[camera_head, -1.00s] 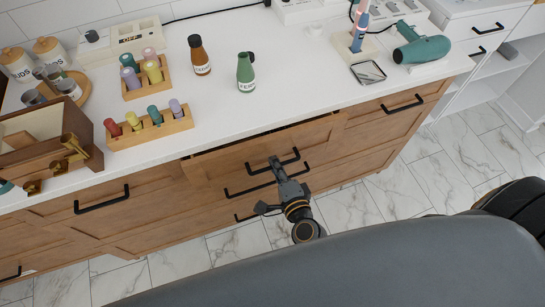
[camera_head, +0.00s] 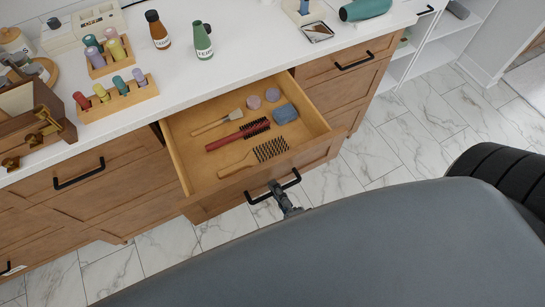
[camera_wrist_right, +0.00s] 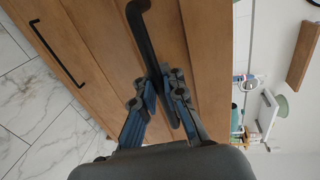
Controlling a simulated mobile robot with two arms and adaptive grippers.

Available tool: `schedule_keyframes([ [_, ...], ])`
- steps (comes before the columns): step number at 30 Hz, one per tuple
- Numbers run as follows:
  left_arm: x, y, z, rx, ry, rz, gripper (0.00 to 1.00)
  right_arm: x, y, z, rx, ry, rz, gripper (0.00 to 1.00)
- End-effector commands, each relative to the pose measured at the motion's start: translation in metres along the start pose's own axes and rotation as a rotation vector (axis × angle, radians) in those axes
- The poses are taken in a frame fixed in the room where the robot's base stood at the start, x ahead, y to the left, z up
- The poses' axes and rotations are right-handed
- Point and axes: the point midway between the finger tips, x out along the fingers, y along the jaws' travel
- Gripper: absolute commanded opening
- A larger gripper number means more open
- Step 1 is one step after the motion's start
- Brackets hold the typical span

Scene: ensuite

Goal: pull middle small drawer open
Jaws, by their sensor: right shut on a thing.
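The middle small drawer (camera_head: 178,167) stands well open below the countertop, with its inside showing. My right gripper (camera_head: 279,192) is at the black bar handle (camera_head: 262,198) on the drawer front. In the right wrist view its fingers (camera_wrist_right: 163,90) are shut on the black handle (camera_wrist_right: 143,36). My own body hides the rest of that arm in the head view. My left gripper is not in view.
The countertop (camera_head: 210,80) carries two bottles, wooden racks of coloured rolls, a phone and a teal hair dryer (camera_head: 365,9). Closed drawers with black handles flank the open one. Marble floor (camera_head: 400,140) is clear to the right.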

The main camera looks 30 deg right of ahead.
Motion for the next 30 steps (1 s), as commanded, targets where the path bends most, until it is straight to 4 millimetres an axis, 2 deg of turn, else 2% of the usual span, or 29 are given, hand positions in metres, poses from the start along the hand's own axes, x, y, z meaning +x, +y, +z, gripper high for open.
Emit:
schedule_keyframes([
  [16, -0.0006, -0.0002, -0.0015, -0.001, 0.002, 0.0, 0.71, -0.0046, -0.0011, 0.0003, 0.001, 0.001, -0.005, 0.0],
  [18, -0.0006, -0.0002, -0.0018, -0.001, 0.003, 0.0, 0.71, -0.0046, -0.0012, 0.0003, 0.001, 0.001, -0.005, 0.18],
  [30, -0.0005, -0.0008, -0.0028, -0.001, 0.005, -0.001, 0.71, -0.01, 0.0005, 0.0002, -0.001, 0.0, -0.001, 0.19],
])
